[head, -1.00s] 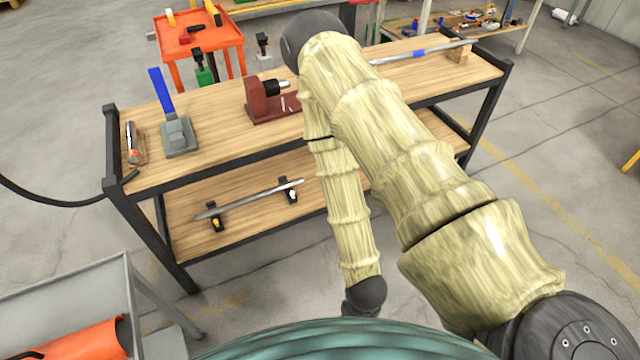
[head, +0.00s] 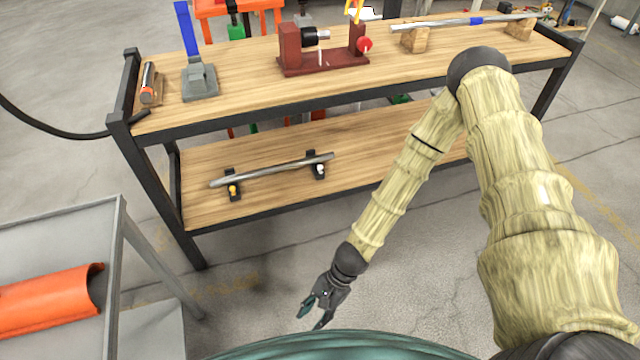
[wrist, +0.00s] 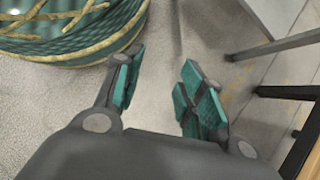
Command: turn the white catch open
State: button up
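The white catch (head: 320,169) is a small pale piece on the right one of two black holders on the bench's lower shelf. A grey rod (head: 272,169) lies across both holders. The left holder carries a yellow catch (head: 233,190). The white catch is too small to tell how it is turned. My gripper (head: 315,312) hangs over the floor in front of the bench, well below and apart from the holders in the picture. In the wrist view my gripper (wrist: 158,82) has its teal-padded fingers spread, with only floor between them.
The bench top (head: 240,97) overhangs the lower shelf (head: 210,208). A black front leg (head: 165,195) stands left of the holders. A grey cart (head: 60,235) with an orange curved piece (head: 45,302) stands at left. The floor before the shelf is clear.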

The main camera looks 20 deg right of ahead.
jog(key=w+a+f+m+t+y+b, duration=0.1)
jog(key=w+f+m+t+y+b, duration=0.2)
jog(key=w, duration=0.4)
jog(key=w+a+f+m+y+b, duration=0.1)
jog(key=w+m+b, duration=0.1)
jog(key=w+b, duration=0.35)
jog(key=m+t+h+b, duration=0.2)
jog(key=m+t+b, duration=1.1)
jog(key=t+b, duration=0.4)
send_near(320, 166)
jog(key=shift+g, duration=0.7)
jog(key=x, duration=0.8)
jog(key=shift+w+r+b, duration=0.15)
jog(key=shift+w+b, duration=0.25)
jog(key=shift+w, duration=0.05)
jog(key=shift+w+a+r, duration=0.1)
jog(key=shift+w+a, duration=0.15)
jog(key=shift+w, duration=0.25)
jog(key=shift+c, duration=0.2)
